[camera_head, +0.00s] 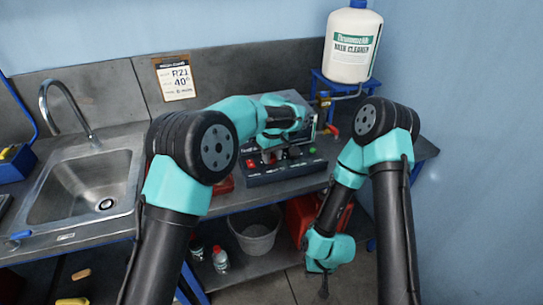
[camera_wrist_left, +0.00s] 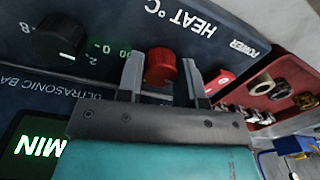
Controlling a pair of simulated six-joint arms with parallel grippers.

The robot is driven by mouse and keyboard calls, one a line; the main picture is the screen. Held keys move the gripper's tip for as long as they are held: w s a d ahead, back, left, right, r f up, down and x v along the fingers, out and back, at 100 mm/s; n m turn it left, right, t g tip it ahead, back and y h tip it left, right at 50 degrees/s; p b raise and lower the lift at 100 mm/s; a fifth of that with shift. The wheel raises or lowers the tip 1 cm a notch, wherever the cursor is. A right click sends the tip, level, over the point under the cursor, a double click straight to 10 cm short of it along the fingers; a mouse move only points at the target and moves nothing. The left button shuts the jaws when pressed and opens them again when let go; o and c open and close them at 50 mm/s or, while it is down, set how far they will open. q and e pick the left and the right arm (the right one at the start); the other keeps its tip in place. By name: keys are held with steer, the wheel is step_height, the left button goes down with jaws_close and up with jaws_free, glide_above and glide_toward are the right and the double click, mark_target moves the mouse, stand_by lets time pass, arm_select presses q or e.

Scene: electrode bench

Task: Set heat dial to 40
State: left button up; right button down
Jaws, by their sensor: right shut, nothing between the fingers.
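The red heat dial (camera_wrist_left: 161,68) shows in the left wrist view beside the upside-down label HEAT °C on the dark panel of the ultrasonic bath (camera_head: 285,171). My left gripper (camera_wrist_left: 163,78) is open, with one finger on each side of the dial; I cannot tell whether either finger touches it. The dial's pointer and setting cannot be read. In the head view my left gripper (camera_head: 268,156) is at the front of the bath, partly hidden by its own arm. My right gripper (camera_head: 323,288) hangs low at the right, shut and empty.
A black dial (camera_wrist_left: 58,40) with numbers sits beside the red one. A red tray (camera_wrist_left: 290,70) holds small parts. A wall card (camera_head: 175,77) reads R21 and 40. The sink (camera_head: 85,185) is left; a wash cleaner jug (camera_head: 350,45) stands back right. A bucket (camera_head: 256,232) stands below.

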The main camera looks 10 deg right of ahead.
arm_select(q)
steer(key=c, duration=0.4)
steer(key=shift+m, duration=0.4)
steer(key=m, duration=1)
steer(key=shift+m+t, duration=0.3)
steer(key=shift+m, duration=2.2)
steer(key=o, duration=0.9)
